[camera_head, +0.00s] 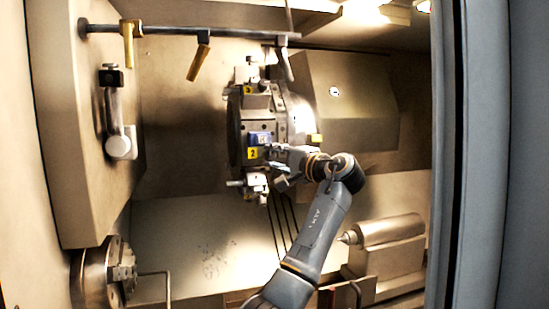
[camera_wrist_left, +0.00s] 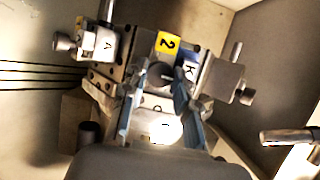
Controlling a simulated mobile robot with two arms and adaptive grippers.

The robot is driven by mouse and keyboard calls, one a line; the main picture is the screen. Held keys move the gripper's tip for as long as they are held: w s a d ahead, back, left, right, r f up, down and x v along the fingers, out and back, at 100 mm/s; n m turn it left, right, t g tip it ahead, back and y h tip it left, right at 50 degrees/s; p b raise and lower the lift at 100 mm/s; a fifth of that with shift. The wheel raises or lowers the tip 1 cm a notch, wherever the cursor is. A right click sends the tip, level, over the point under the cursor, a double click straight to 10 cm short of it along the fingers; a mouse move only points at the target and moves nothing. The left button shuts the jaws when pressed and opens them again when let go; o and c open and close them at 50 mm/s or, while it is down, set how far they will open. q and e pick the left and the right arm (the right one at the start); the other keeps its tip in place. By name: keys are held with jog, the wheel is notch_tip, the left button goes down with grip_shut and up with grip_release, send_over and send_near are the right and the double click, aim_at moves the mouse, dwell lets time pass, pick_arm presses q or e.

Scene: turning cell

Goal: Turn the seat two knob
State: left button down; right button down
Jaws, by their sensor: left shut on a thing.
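The yellow label 2 (camera_head: 252,153) marks seat two on the tool turret (camera_head: 237,125). The label also shows in the left wrist view (camera_wrist_left: 168,44), beside a blue and white plate marked K (camera_wrist_left: 189,68). The seat two knob (camera_wrist_left: 160,75) is a small dark round part just below the label, between my finger pads and partly covered by them. My left gripper (camera_head: 274,154) reaches the turret face from the lower right. In the wrist view its blue fingers (camera_wrist_left: 160,80) are shut on the knob from both sides. In the head view the gripper hides the knob. My right gripper is not in view.
Tool holders (camera_wrist_left: 97,45) and (camera_wrist_left: 222,78) stick out on both sides of the fingers. A rail with yellow-handled nozzles (camera_head: 200,58) runs above the turret. The chuck (camera_head: 100,278) is at lower left, the tailstock (camera_head: 390,230) at lower right. A door edge (camera_head: 470,150) stands at right.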

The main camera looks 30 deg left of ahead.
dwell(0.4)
pick_arm(q)
jog(key=c, duration=1)
grip_release()
jog(key=v, duration=1.2)
